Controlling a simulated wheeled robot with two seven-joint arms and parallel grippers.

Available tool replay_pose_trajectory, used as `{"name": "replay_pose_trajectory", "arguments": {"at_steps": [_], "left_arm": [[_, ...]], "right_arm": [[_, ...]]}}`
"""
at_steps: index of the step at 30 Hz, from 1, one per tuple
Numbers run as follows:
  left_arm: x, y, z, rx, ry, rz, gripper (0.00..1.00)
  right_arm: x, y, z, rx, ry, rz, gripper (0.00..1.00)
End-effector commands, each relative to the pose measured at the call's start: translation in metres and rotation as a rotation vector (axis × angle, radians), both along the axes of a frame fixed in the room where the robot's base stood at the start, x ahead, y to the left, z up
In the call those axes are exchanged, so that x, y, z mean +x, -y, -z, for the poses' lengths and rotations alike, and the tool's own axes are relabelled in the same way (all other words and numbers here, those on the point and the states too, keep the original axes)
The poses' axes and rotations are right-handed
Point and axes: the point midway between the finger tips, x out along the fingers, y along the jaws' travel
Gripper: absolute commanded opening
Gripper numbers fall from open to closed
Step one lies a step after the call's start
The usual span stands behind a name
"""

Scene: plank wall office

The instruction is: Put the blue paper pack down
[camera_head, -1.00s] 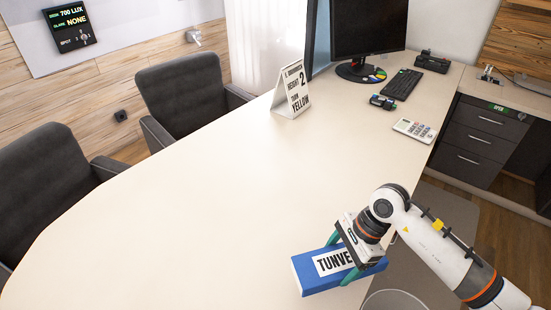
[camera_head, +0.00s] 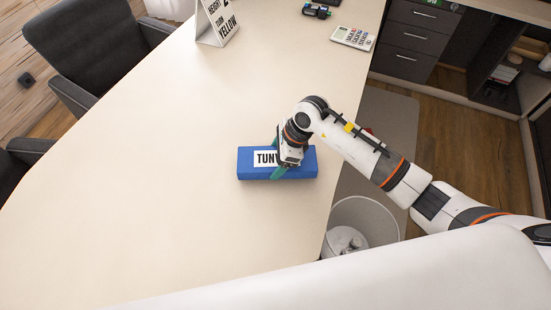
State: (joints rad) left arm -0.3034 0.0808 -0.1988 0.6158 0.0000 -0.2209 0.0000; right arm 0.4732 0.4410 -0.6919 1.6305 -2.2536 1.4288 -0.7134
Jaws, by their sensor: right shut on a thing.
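The blue paper pack (camera_head: 304,166) is a flat blue box with a white label, partly readable as "TUN". It is at the middle of the head view, over the pale desk (camera_head: 150,190) near its right edge. My right gripper (camera_head: 279,160) is shut on the pack, with its green fingers across the pack's width. The gripper covers part of the label. I cannot tell whether the pack touches the desk or is just above it. My left gripper is not in view.
A white sign (camera_head: 216,22), a calculator (camera_head: 352,38) and a small dark device (camera_head: 317,11) stand at the far end of the desk. A waste bin (camera_head: 365,208) is on the floor beside the desk's right edge. The desk left of the pack is clear.

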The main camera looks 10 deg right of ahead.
Motion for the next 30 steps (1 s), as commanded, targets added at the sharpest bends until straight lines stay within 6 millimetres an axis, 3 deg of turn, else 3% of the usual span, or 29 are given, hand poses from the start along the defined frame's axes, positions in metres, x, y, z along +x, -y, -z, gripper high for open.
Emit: {"name": "replay_pose_trajectory", "arguments": {"at_steps": [4, 13, 14, 18, 30], "left_arm": [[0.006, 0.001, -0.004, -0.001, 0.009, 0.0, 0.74], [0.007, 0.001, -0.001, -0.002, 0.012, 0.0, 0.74], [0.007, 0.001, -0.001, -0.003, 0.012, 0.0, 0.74], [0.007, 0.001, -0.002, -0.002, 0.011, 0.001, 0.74], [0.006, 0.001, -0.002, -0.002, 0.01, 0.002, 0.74]], "right_arm": [[0.0, -0.001, 0.018, 0.002, -0.002, 0.0, 0.4], [0.0, 0.0, 0.022, 0.001, 0.002, -0.001, 0.4], [0.0, 0.0, 0.023, -0.001, 0.0, -0.001, 0.78], [0.0, 0.0, 0.022, -0.001, -0.001, -0.001, 0.98], [0.0, 0.004, 0.013, 0.0, 0.002, 0.0, 0.98]]}}
